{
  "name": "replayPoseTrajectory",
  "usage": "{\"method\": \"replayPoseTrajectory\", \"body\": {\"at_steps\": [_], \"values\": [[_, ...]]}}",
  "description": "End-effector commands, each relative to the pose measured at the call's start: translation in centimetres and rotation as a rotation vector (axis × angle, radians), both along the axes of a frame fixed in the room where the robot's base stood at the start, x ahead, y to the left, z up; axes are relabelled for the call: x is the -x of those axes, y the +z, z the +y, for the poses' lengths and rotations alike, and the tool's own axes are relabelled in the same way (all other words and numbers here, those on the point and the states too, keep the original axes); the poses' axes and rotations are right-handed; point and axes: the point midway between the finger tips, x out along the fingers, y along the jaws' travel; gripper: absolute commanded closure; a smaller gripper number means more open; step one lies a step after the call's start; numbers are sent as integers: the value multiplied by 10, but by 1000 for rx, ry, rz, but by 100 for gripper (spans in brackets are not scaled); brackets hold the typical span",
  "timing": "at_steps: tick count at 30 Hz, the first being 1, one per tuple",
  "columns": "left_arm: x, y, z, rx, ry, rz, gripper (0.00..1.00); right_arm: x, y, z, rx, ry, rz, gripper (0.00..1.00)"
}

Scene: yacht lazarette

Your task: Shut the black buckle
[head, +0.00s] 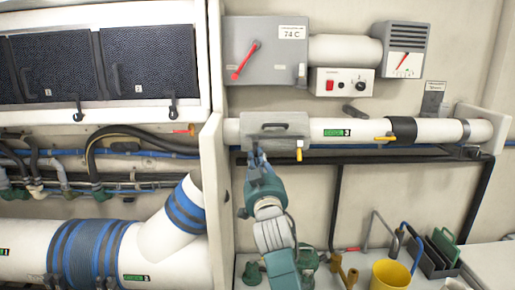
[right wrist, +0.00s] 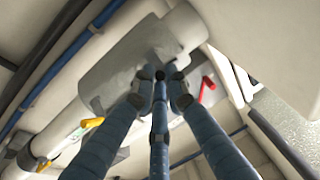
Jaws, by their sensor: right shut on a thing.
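The grey rectangular cover (head: 274,126) sits around the white pipe near its left end, with a dark handle-like bar on its front. My right gripper (head: 256,157) reaches up from below to the cover's lower left edge. In the right wrist view its fingertips (right wrist: 163,77) are close together in front of the grey cover (right wrist: 125,72). They are shut on a small dark part, which appears to be the black buckle (right wrist: 172,71) and is mostly hidden by the fingers. Whether the buckle is latched cannot be told. My left gripper is out of view.
A yellow lever (head: 299,154) hangs just right of my gripper, and a red lever (right wrist: 206,88) shows close by in the wrist view. A white upright panel (head: 213,190) stands to the left. A yellow cup (head: 390,274) and tools stand below right.

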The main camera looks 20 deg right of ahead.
Motion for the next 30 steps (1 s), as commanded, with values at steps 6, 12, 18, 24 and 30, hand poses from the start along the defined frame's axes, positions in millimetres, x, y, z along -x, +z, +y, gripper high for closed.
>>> {"method": "replayPoseTrajectory", "body": {"at_steps": [6, 12, 18, 24, 30], "values": [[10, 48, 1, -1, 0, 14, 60, -1, 23, 1, -42, 2, 140, 100], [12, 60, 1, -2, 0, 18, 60, -5, 31, 0, -90, 5, 305, 100], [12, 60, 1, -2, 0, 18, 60, -11, 40, -1, -139, 5, 475, 100], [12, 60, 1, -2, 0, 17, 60, -17, 45, -3, -179, 4, 620, 100], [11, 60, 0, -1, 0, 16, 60, -22, 49, -4, -206, 4, 716, 100]]}}
